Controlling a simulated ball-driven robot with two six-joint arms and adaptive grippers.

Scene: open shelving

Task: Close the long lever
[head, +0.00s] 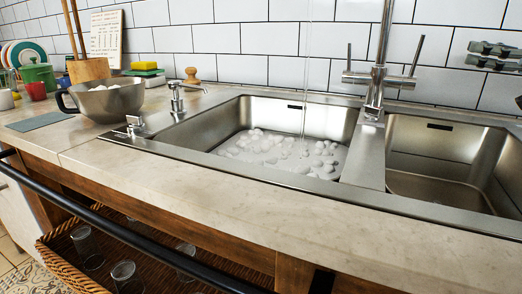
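The metal faucet (377,65) stands behind the divider between two sink basins. A thin upright lever (349,55) is on its left side, and a thin lever (417,55) on its right side leans outward to the right. I cannot tell for sure which is the long one. A water stream (305,70) falls into the left basin. My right gripper (473,54) is at the upper right edge, to the right of the right lever and apart from it in the picture. Its two fingers point left; their gap is too small to judge. My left gripper is not in view.
The left basin (222,125) holds water with white foam or round white items; the right basin (435,185) looks empty. A metal bowl (108,101), a soap dispenser (177,97) and a red mug (36,91) stand on the left. The front counter (220,195) is clear.

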